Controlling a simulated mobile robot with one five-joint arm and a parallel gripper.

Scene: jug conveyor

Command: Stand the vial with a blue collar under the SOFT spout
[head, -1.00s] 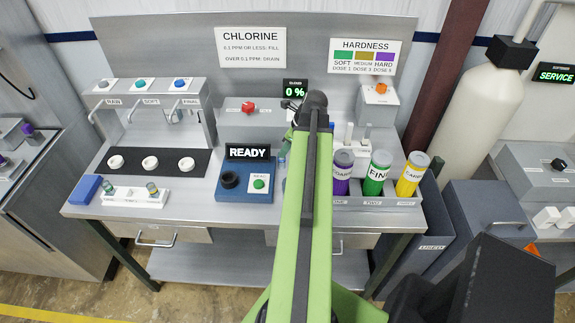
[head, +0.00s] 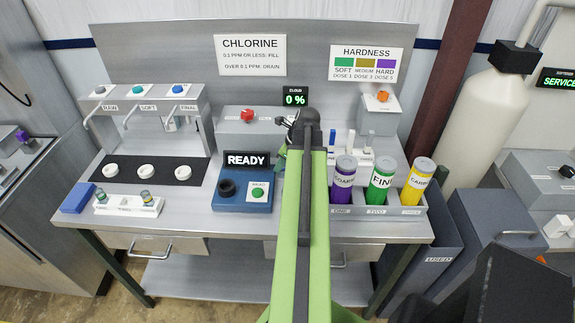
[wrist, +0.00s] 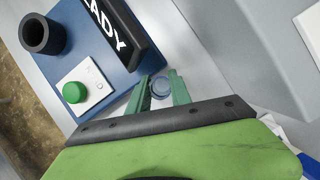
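The vial with a blue collar (wrist: 160,86) shows in the wrist view as a clear bluish ring seen from above. My gripper (wrist: 160,92) has its green fingers on either side of it, apparently closed on it. In the head view my gripper (head: 281,157) is right of the READY box, and my arm hides most of the vial there. I cannot tell its height above the bench. The SOFT spout (head: 131,114) is the middle one of three at the left. A white ring (head: 145,171) lies below it on the black mat (head: 182,172), with nothing standing on it.
The blue READY unit (head: 228,200), with a dark round holder (head: 227,188), stands between my gripper and the spouts. A white rack (head: 126,205) with two vials is at the front left. A blue block (head: 78,197) lies beside it. Coloured canisters (head: 380,180) stand to the right.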

